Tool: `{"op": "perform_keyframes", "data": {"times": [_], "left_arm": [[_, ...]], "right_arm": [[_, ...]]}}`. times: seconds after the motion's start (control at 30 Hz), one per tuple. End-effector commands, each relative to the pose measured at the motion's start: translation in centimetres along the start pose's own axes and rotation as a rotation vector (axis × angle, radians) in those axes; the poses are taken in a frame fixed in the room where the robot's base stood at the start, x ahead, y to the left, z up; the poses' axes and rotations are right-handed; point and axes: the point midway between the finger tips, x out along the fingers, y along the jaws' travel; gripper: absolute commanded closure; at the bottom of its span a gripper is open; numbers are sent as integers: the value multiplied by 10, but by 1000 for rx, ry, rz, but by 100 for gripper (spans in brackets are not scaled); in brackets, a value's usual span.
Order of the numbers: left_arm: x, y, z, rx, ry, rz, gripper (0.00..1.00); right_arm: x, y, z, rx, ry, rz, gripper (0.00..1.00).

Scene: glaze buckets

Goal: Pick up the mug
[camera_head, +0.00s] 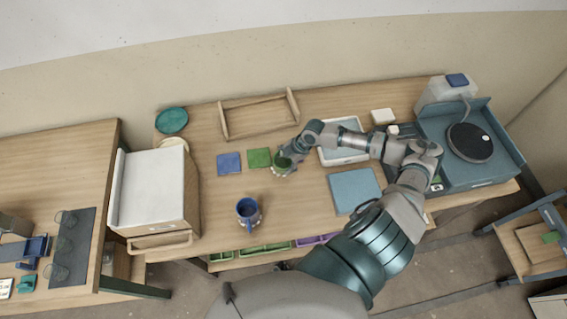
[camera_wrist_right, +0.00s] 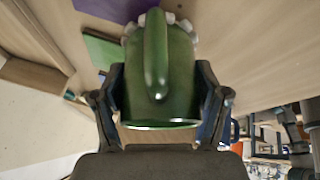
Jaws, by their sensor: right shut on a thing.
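A green mug (camera_head: 282,161) is at the end of my right arm in the camera_head view, just right of the green square. In the right wrist view the green mug (camera_wrist_right: 178,85) fills the middle, with its handle facing the camera. My right gripper (camera_wrist_right: 162,108) is shut on it, one finger on each side of its body. The same gripper shows in the camera_head view (camera_head: 284,165). I cannot tell whether the mug touches the table. A blue mug (camera_head: 249,211) stands apart near the table's front edge. My left gripper is not in view.
A blue square (camera_head: 229,163) and a green square (camera_head: 259,158) lie beside the held mug. A wooden rack (camera_head: 258,135) is behind. A white tray (camera_head: 343,154) and a light blue slab (camera_head: 354,190) lie right. A white-topped box (camera_head: 154,188) stands left. Table around the blue mug is clear.

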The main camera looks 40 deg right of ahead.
Motion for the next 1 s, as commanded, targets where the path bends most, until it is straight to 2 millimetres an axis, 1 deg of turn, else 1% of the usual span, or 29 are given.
{"op": "perform_keyframes", "data": {"times": [0.17,0.27,0.43,0.73,0.9,1.0], "left_arm": [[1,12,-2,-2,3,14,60],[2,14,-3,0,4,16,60],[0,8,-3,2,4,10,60],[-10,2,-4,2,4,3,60],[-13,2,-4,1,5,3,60],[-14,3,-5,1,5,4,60]], "right_arm": [[-24,7,-12,-4,-1,5,75],[-32,-13,-5,-3,-10,-4,75],[-49,-45,4,-3,-9,-6,75],[-76,-95,22,-2,-6,-4,75],[-87,-117,28,0,-3,-2,75],[-90,-125,30,-1,-2,-1,75]]}}
